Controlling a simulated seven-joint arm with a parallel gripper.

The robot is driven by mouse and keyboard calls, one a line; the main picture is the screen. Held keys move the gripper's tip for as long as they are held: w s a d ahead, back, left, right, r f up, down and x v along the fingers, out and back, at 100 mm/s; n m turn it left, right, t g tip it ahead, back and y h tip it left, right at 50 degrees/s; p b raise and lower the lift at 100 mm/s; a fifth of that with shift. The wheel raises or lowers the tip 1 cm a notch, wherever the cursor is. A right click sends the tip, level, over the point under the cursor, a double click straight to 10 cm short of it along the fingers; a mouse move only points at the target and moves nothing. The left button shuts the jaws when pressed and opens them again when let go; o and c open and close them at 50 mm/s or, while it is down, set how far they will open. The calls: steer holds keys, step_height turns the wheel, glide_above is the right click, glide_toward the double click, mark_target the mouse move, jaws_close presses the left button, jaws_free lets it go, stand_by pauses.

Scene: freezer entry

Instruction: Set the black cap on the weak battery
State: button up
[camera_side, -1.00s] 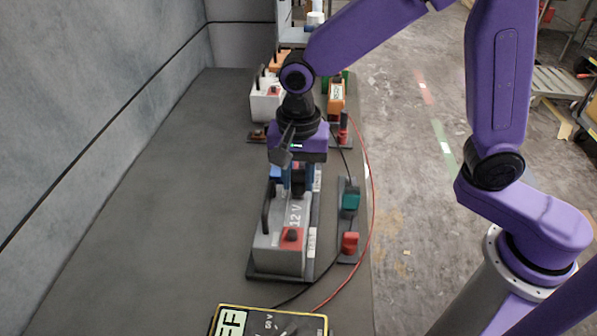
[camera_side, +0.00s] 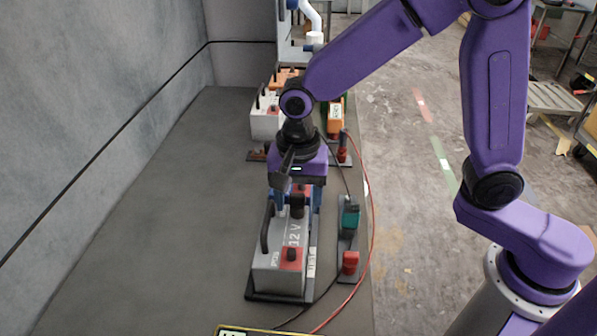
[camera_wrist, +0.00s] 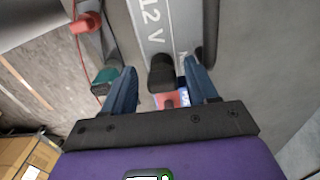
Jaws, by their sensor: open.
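A grey 12 V battery (camera_side: 276,260) stands on a dark base in the side view, and its top also shows in the wrist view (camera_wrist: 150,28). A black cylinder (camera_wrist: 161,72), which looks like a cap or terminal cover, stands on its far part by a red patch (camera_wrist: 170,100). It also shows in the side view (camera_side: 297,206). My gripper (camera_side: 297,208) points down over it. Its blue fingers (camera_wrist: 162,88) are open either side, with gaps to the cylinder. A black knob (camera_side: 291,254) sits on the near red patch. I cannot tell which battery is weak.
A stand with a green clip (camera_side: 350,219) and a red clip (camera_side: 350,263) is close on the right, with red and black cables. Another battery (camera_side: 264,123) and an orange device (camera_side: 335,118) are behind. A yellow-edged meter (camera_side: 245,332) is mostly cut off. The left bench (camera_side: 160,220) is clear.

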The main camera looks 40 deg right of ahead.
mark_target(304, 195)
step_height(304, 195, up, 17)
stand_by(0.4)
steer(key=s+d+f+n, duration=0.6)
steer(key=s+d+n, duration=0.2)
steer(key=s+n, duration=0.2)
steer(key=s+d+f+n, duration=0.7)
steer(key=s+d+n, duration=0.2)
steer(key=s+n, duration=0.1)
steer(key=shift+d+f+n, duration=0.2)
steer(key=shift+d+n, duration=0.05)
steer(key=shift+n, duration=0.55)
steer(key=shift+w, duration=0.1)
stand_by(0.5)
